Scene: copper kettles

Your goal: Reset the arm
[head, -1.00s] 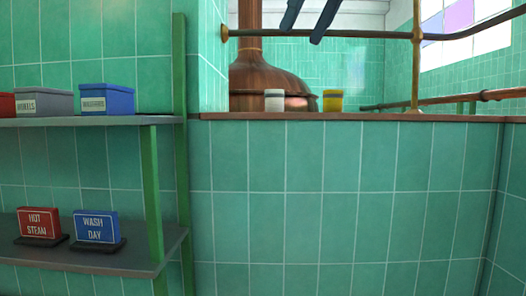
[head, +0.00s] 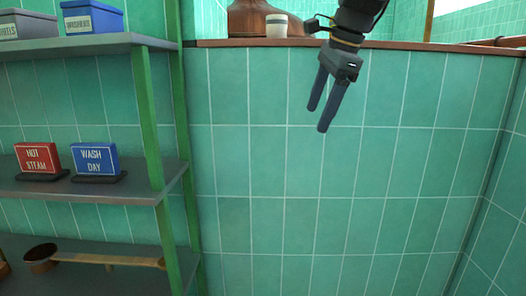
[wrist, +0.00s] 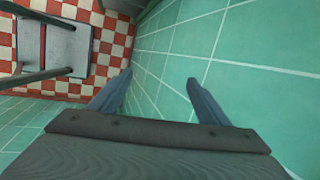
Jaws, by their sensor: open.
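My gripper (head: 318,118) hangs from the top right of the head view, in front of the green tiled wall (head: 262,190). Its two dark fingers point down and to the left. They are spread apart with nothing between them. In the wrist view both fingers (wrist: 158,88) also stand apart and empty, with green tiles and a red-and-white checked floor (wrist: 112,50) beyond them.
A white cup (head: 277,26) stands on the wall ledge, by a copper kettle (head: 248,18).

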